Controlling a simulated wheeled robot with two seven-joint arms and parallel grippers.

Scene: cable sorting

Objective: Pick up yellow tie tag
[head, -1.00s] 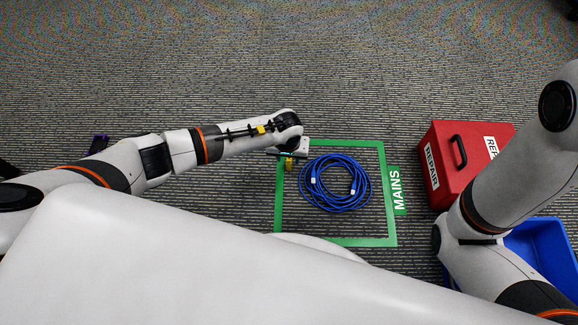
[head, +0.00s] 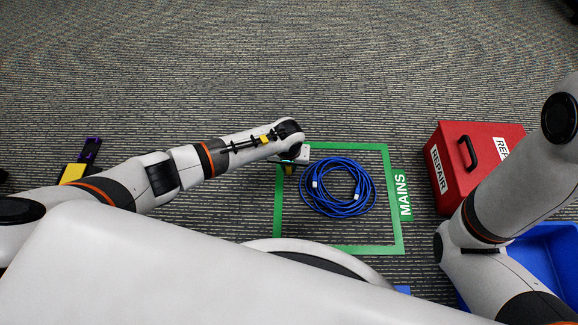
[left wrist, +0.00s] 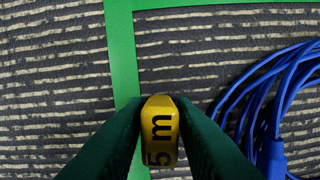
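The yellow tie tag (left wrist: 160,128), marked "5 m", is between the two dark green fingers of my left gripper (left wrist: 158,140) in the left wrist view. The fingers touch it on both sides, over the left strip of the green tape square. The coiled blue cable (head: 338,187) lies inside the square, right of the gripper. My right gripper is out of view.
A green "MAINS" label (head: 403,195) adjoins the green tape square (head: 398,235). A red "REPAIR" box (head: 460,165) and a blue bin (head: 540,255) stand at the right, partly behind my right arm. A purple and yellow item (head: 88,151) lies at left. The carpet beyond is clear.

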